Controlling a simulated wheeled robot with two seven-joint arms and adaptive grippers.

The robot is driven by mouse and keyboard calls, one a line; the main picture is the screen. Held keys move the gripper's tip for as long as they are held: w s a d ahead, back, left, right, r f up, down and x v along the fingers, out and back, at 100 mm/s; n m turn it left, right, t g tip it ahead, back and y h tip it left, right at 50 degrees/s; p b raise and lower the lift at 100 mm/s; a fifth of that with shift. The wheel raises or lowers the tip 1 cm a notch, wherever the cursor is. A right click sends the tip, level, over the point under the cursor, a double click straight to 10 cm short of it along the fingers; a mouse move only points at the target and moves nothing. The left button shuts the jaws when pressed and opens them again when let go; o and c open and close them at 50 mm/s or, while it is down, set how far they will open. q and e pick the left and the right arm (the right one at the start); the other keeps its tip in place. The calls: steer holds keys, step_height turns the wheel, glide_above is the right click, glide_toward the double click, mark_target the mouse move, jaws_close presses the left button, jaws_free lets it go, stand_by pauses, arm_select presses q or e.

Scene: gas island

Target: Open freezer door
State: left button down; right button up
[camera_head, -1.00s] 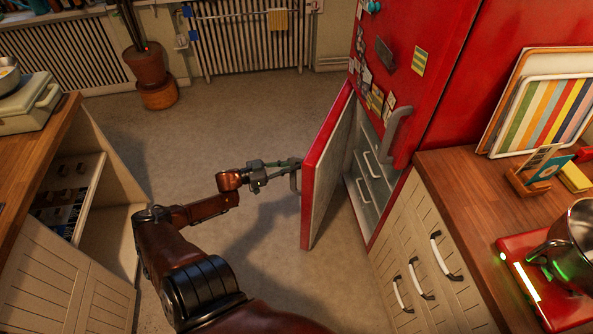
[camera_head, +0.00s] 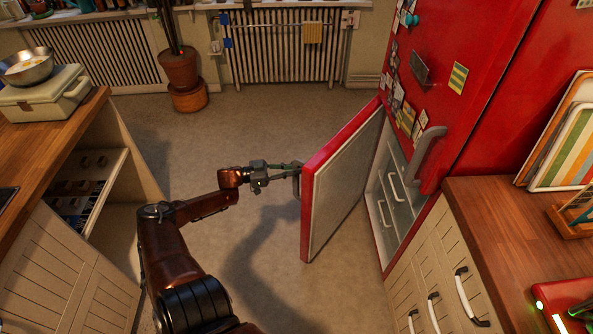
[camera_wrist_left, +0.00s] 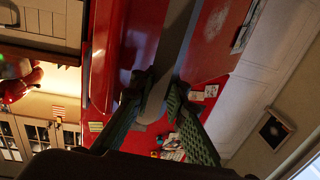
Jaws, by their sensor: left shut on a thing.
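The red refrigerator (camera_head: 462,100) stands at the right in the head view. Its lower freezer door (camera_head: 340,185) stands wide open, swung out toward the left, with its pale inner side showing. The freezer compartment (camera_head: 392,185) shows pale drawers inside. My left gripper (camera_head: 297,172) is at the outer edge of the door, shut on the grey door handle (camera_head: 298,186). In the left wrist view the fingers (camera_wrist_left: 152,98) close around the grey handle bar (camera_wrist_left: 178,45) in front of the red door. My right gripper is not in view.
Wooden-topped counters with drawers (camera_head: 440,280) stand right of the freezer, and another counter (camera_head: 60,130) with an open drawer (camera_head: 85,185) stands at the left. The floor (camera_head: 270,125) between them is clear. A potted plant (camera_head: 180,70) and radiator (camera_head: 285,45) are at the back.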

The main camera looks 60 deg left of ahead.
arm_select(q)
steer(key=shift+s+f, duration=0.1)
steer(key=shift+f, duration=0.15)
steer(key=c, duration=2.2)
jaws_free()
steer(key=shift+s, duration=0.1)
steer(key=shift+o, duration=1.3)
steer(key=shift+r, duration=0.15)
steer(key=v, duration=1.1)
steer(key=shift+s+a, duration=0.2)
steer(key=shift+s, duration=0.15)
